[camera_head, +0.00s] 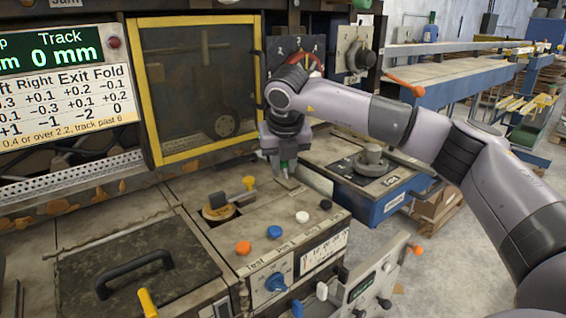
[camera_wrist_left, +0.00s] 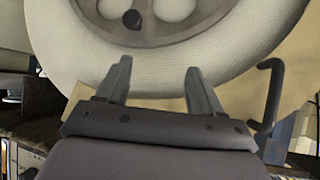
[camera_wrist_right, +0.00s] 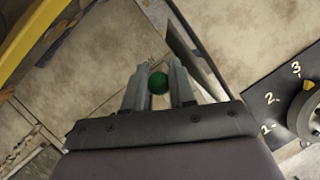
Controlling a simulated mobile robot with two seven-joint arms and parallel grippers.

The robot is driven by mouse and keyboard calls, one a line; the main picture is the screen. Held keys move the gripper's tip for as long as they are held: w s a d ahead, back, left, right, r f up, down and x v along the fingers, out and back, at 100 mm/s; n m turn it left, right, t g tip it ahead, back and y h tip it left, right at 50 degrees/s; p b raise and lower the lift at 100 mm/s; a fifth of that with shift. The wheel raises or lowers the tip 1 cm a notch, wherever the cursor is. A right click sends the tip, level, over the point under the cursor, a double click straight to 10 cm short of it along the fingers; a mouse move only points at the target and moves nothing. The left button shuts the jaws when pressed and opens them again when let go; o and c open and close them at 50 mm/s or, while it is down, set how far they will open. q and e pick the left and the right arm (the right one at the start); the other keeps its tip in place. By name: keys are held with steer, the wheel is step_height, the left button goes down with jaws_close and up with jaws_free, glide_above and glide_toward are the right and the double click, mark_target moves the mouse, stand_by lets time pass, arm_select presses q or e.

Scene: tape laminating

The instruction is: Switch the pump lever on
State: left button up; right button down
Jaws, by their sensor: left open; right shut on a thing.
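My right gripper (camera_head: 284,168) is low over the control bench, just beyond the row of buttons. A round green knob (camera_wrist_right: 158,83) sits between its fingertips in the right wrist view, and the gripper is shut on it. The knob's green also shows in the head view (camera_head: 284,163). The lever beneath it is mostly hidden, and no readable label marks it as the pump lever. My left gripper (camera_wrist_left: 160,78) is open and empty in its wrist view, in front of a large pale roll (camera_wrist_left: 265,25); it is out of the head view.
A yellow-handled lever (camera_head: 248,184) stands left of the right gripper. Orange (camera_head: 243,248), blue (camera_head: 274,232) and white (camera_head: 302,217) buttons line the bench front. A yellow-framed window (camera_head: 200,85) stands behind. A numbered dial (camera_wrist_right: 305,105) is right in the right wrist view.

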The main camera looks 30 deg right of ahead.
steer(key=shift+s+f+t+b, duration=0.25)
steer(key=shift+t+b, duration=0.55)
steer(key=shift+b, duration=1.65)
steer(key=shift+s+f+t+b, duration=0.1)
steer(key=shift+s+t+b, duration=0.5)
steer(key=shift+b, duration=1.8)
steer(key=t+b, duration=0.2)
steer(key=b, duration=0.3)
steer(key=s+m+t+b, duration=0.1)
steer(key=b, duration=0.3)
steer(key=shift+d+r+t+b, duration=0.15)
steer(key=shift+t+b, duration=0.2)
steer(key=shift+t, duration=0.05)
steer(key=shift+s+r+t+b, duration=0.2)
steer(key=shift+t+b, duration=0.3)
steer(key=shift+b, duration=0.65)
steer(key=shift+r, duration=0.1)
steer(key=c, duration=1)
jaws_free()
steer(key=shift+o, duration=0.2)
steer(key=v, duration=0.7)
steer(key=shift+r, duration=0.1)
